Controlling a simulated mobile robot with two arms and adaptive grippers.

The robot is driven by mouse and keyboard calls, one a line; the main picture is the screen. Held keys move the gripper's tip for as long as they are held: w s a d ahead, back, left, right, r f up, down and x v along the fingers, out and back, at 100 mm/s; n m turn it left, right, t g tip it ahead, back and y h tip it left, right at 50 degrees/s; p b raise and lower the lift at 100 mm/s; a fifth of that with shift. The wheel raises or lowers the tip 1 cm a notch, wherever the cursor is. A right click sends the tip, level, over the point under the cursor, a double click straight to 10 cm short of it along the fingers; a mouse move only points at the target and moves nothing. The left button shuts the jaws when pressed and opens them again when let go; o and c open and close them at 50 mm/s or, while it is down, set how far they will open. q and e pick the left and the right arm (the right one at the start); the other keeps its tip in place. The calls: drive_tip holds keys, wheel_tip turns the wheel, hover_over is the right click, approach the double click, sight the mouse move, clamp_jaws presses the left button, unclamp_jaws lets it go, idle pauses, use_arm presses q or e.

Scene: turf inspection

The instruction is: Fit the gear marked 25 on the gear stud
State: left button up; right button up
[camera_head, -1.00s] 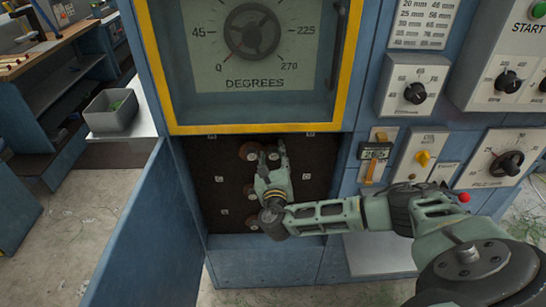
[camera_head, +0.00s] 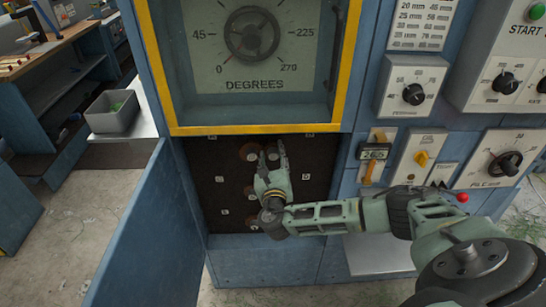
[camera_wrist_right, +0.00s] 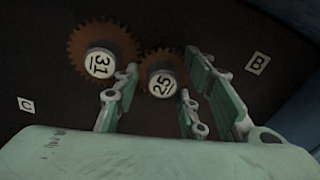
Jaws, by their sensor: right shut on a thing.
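The gear marked 25 (camera_wrist_right: 163,82) is small, rust-brown and toothed, with a pale numbered hub. My right gripper (camera_head: 275,150) is shut on it, with fingers on both sides of the gear in the right wrist view (camera_wrist_right: 160,92). The gear is at the dark back panel (camera_head: 290,200) of the open recess, close beside a larger gear marked 31 (camera_wrist_right: 98,62), their teeth nearly touching or meshing. The gear stud is hidden, so I cannot tell whether the gear sits on it. My left gripper is out of view.
Further brown round parts (camera_head: 251,224) sit lower on the panel. Labels B (camera_wrist_right: 257,63) and C (camera_wrist_right: 26,104) mark it. A blue door (camera_head: 150,235) stands open at left. The dial case with its yellow frame (camera_head: 250,129) is directly above; knobs and switches (camera_head: 422,158) are at right.

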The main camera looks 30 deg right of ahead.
drive_tip(key=shift+w+d+r, duration=0.15)
drive_tip(key=shift+w+r, duration=0.1)
drive_tip(key=shift+r, duration=0.25)
drive_tip(key=o, duration=1.3)
drive_tip(key=shift+w+f, duration=0.15)
drive_tip(key=shift+w, duration=0.1)
drive_tip(key=shift+d, duration=0.1)
drive_tip(key=shift+s+f, duration=0.15)
drive_tip(key=v, duration=1.2)
drive_tip(key=shift+f, duration=0.15)
drive_tip(key=shift+f, duration=0.1)
